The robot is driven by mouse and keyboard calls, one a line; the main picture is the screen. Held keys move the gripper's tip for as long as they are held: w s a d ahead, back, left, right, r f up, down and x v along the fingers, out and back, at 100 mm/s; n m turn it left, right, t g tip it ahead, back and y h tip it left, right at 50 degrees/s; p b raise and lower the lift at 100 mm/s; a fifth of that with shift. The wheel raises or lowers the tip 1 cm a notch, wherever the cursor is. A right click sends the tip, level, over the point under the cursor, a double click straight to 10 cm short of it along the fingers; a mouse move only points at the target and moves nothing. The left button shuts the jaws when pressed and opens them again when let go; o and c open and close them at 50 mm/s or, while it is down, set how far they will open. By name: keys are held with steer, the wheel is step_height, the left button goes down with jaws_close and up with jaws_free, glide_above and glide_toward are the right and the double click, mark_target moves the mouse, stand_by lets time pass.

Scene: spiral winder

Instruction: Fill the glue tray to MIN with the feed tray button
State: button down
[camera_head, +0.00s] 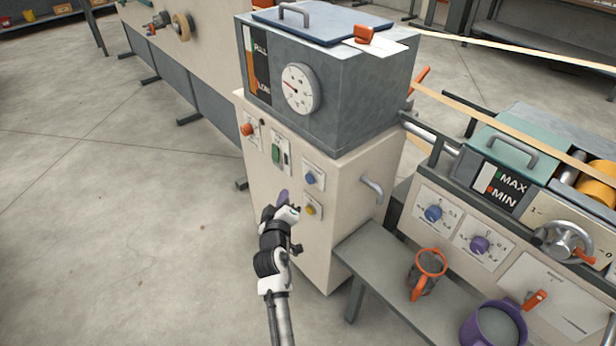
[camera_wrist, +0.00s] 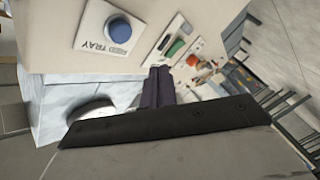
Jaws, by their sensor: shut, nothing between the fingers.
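The feed tray button is a blue round knob (camera_head: 310,178) on the front of the cream cabinet. In the wrist view the blue button (camera_wrist: 118,30) sits on a white plate whose upside-down label includes TRAY. My gripper (camera_head: 283,197) is shut and empty, in front of the cabinet, left of and lower than the blue button in the head view. Its dark purple fingers (camera_wrist: 158,85) show apart from the button in the wrist view. The glue tray unit (camera_head: 503,143) with a green lid stands at the right. Its MAX/MIN gauge (camera_head: 502,188) is visible, but I cannot tell the exact level.
A yellow button (camera_head: 311,210) is below the blue one. A green switch (camera_head: 276,154) and red button (camera_head: 247,129) are to its left. A handle (camera_head: 372,188) sticks out of the cabinet's side. Floor at left is clear.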

mark_target(310, 179)
steer(key=shift+w+d+p, duration=0.7)
steer(key=shift+w+d, duration=0.15)
steer(key=shift+d, duration=0.3)
steer(key=shift+w+d+p, duration=0.65)
steer(key=shift+w+d, duration=0.15)
steer(key=shift+d, duration=0.35)
steer(key=shift+w+d, duration=0.1)
steer(key=shift+w+d+p, duration=0.15)
steer(key=shift+d+p, duration=0.1)
steer(key=shift+p, duration=0.05)
steer(key=shift+w+d+p, duration=0.25)
steer(key=shift+d+p, duration=0.05)
steer(key=shift+d, duration=0.05)
stand_by(5.0)
